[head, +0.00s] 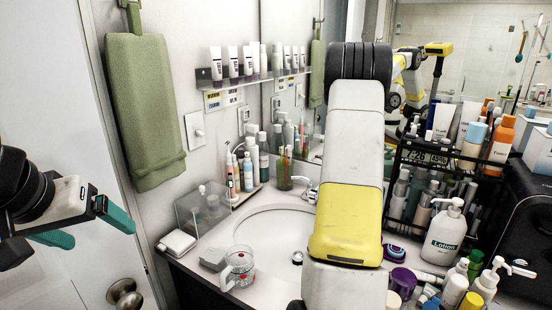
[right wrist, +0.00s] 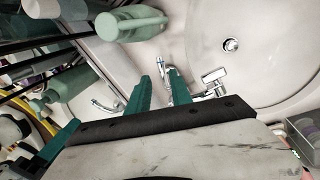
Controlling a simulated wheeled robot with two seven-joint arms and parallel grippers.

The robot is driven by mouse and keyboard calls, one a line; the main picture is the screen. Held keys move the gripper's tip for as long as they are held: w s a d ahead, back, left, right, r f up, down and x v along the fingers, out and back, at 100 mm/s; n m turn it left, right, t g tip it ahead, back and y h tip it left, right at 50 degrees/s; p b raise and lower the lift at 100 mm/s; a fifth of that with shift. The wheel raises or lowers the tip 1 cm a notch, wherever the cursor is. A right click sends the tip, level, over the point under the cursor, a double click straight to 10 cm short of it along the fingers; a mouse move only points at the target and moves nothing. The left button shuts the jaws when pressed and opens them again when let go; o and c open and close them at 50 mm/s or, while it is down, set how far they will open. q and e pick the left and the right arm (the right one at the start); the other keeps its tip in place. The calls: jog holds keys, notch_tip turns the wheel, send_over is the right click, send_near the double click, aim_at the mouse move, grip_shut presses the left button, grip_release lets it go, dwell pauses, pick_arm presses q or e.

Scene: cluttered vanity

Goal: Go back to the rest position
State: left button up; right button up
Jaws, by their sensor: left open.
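My left gripper (head: 85,225) is at the left edge of the head view, in front of the white door. Its teal fingers are spread apart with nothing between them. My right arm (head: 345,215) reaches over the sink, and its gripper is hidden in the head view.
The sink (head: 255,225) lies under my right arm. A clear mug (head: 238,268) stands at the counter's front left. A lotion bottle (head: 445,235) and crowded bottles on a black rack (head: 395,165) fill the right side. A green towel (head: 142,110) hangs near my left gripper.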

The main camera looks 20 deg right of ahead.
jog(key=s+a+r+m+t+y, duration=0.1)
jog(key=s+a+r, duration=0.1)
jog(key=a+r, duration=0.35)
jog(key=s+a+r+t, duration=0.1)
jog(key=s+a+r, duration=0.2)
jog(key=a, duration=0.6)
jog(key=s+a+r+m+t+y, duration=0.1)
jog(key=s+a+r, duration=0.1)
jog(key=a+r, duration=0.35)
jog(key=s+a+f+m+t+y, duration=0.1)
jog(key=s+a+t+y, duration=0.1)
jog(key=s+a, duration=1.6)
jog(key=shift+a+f+t, duration=0.3)
jog(key=shift+a, duration=0.25)
jog(key=shift+s, duration=0.1)
